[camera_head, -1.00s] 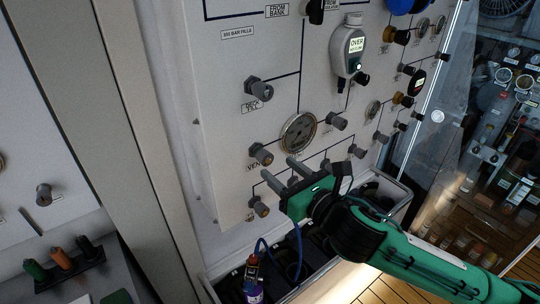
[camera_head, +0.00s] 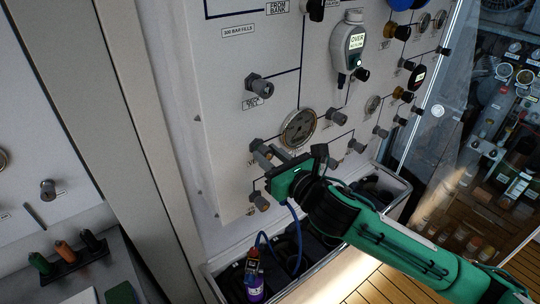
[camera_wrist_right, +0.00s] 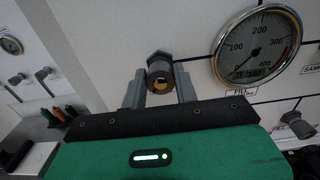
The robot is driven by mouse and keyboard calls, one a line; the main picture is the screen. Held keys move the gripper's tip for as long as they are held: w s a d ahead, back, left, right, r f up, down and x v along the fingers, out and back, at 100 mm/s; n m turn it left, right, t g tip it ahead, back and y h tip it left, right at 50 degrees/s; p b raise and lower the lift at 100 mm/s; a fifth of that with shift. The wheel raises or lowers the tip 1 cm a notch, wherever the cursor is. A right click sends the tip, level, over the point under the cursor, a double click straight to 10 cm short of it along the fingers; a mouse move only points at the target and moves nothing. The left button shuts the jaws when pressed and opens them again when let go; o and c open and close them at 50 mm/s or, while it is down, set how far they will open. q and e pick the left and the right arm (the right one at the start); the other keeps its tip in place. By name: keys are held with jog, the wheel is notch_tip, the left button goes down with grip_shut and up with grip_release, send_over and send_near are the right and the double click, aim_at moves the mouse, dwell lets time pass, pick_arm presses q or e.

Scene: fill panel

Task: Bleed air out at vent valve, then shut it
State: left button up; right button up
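The vent valve (camera_head: 256,146) is a dark grey knob at the lower left of the white panel, its label partly hidden. It also shows in the right wrist view (camera_wrist_right: 160,75), with a brassy centre. My right gripper (camera_head: 268,155), green with grey fingers, is at this knob. In the wrist view its two fingers (camera_wrist_right: 160,87) stand apart, one on each side of the knob, with narrow gaps visible. I cannot tell whether either finger touches it. My left gripper is not in view.
Another knob (camera_head: 258,200) lies below. A grey bin (camera_head: 330,256) with a blue hose and purple bottle (camera_head: 254,283) stands under the panel.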

jog(key=shift+m, duration=0.4)
jog(key=shift+r+m+p, duration=0.1)
jog(key=shift+m+p, duration=0.45)
jog(key=shift+m, duration=0.45)
jog(key=m+p, duration=0.1)
jog(key=m, duration=0.2)
jog(key=m+p, duration=0.1)
jog(key=m, duration=0.3)
jog(key=shift+w, duration=0.1)
jog(key=m+p, duration=0.1)
jog(key=m, duration=0.2)
jog(key=shift+d+m, duration=0.1)
jog(key=shift+m, duration=0.3)
jog(key=m, duration=0.1)
jog(key=m+p, duration=0.1)
jog(key=m, duration=0.1)
jog(key=shift+f+m, duration=0.2)
jog(key=shift+m, duration=0.1)
jog(key=m+p, duration=0.1)
jog(key=m, duration=0.2)
jog(key=shift+f+m, duration=0.1)
jog(key=shift+m, duration=0.2)
jog(key=m+p, duration=0.1)
jog(key=m, duration=0.5)
jog(key=shift+f, duration=0.1)
